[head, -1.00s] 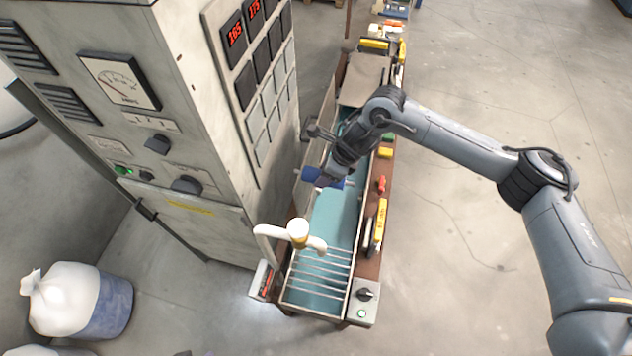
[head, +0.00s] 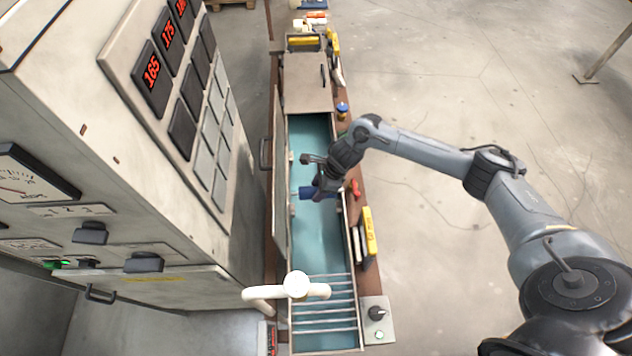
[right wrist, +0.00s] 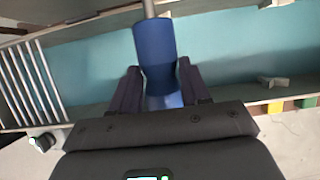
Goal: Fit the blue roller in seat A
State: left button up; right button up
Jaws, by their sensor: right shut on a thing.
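The blue roller (head: 313,193) is over the teal trough (head: 316,245), lying roughly across it in the head view. My right gripper (head: 325,184) is shut on it. In the right wrist view the roller (right wrist: 154,48) stands out between the two dark fingers (right wrist: 158,80), with a grey shaft at its far end. Small pale brackets sit on the trough's left wall (head: 291,158) and (head: 291,210). Another pale bracket (right wrist: 272,82) shows in the right wrist view. No letter is readable, so I cannot tell which is seat A. My left gripper is out of view.
A tall control cabinet (head: 75,150) stands close along the trough's left side. A white pipe (head: 296,286) and a rack of bars (head: 325,305) cross the near end. A yellow item (head: 369,231) and a red item (head: 354,188) lie on the right ledge.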

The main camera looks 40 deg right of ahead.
jog(key=shift+w+f, duration=0.3)
jog(key=shift+f, duration=0.15)
jog(key=shift+s+f, duration=0.1)
jog(key=shift+f, duration=0.3)
jog(key=shift+f+b, duration=0.4)
jog(key=shift+f, duration=0.3)
notch_tip(320, 180, down, 9)
jog(key=b, duration=0.7)
jog(key=shift+f, duration=0.15)
dwell(0.4)
